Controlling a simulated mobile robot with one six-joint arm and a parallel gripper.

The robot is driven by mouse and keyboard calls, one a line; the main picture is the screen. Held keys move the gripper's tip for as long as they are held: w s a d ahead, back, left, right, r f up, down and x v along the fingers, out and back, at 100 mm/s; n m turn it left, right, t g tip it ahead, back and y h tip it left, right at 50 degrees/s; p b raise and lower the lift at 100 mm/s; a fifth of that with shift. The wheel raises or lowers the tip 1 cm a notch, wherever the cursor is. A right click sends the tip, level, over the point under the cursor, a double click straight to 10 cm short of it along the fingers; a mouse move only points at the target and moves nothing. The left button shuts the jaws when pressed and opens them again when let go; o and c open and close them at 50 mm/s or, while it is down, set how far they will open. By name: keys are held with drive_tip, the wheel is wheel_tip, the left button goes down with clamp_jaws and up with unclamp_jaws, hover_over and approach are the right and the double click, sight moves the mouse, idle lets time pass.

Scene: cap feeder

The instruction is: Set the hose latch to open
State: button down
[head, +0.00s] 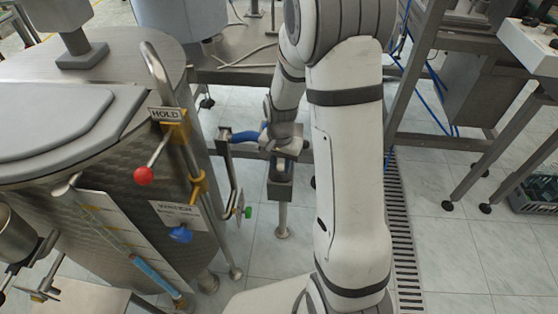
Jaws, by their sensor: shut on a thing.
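My gripper (284,147) is in the middle of the head view, at the end of my arm, low beside the metal tank. It is shut on a small part at the top of a grey post bracket (280,187), which looks to be the hose latch. The jaws and wrist hide most of that part, so I cannot tell its setting. A blue hose (243,136) reaches from the tank's pipe on the left to the place where my gripper is.
The tank (150,215) on the left carries a HOLD sign (165,114), a red-knobbed lever (143,175), a blue knob (180,234) and bent pipes. Metal table frames stand behind and at the right.

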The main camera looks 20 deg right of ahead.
sight(281, 167)
drive_tip(key=c, duration=1.1)
unclamp_jaws()
wheel_tip(281, 167, up, 8)
drive_tip(key=shift+f+p, duration=0.1)
drive_tip(key=shift+p, duration=0.65)
drive_tip(key=shift+r, duration=0.2)
drive_tip(key=s+r+n+t+p, duration=0.1)
drive_tip(key=s+r+n+p, duration=0.2)
drive_tip(key=r, duration=0.9)
drive_tip(key=s+a+r+n+t+p, duration=0.1)
drive_tip(key=s+r+n+p, duration=0.3)
drive_tip(key=s+r+p, duration=0.5)
drive_tip(key=s+r, duration=0.4)
drive_tip(key=s, duration=0.1)
drive_tip(key=shift+s+n+t, duration=0.25)
drive_tip(key=shift+n+t, duration=0.05)
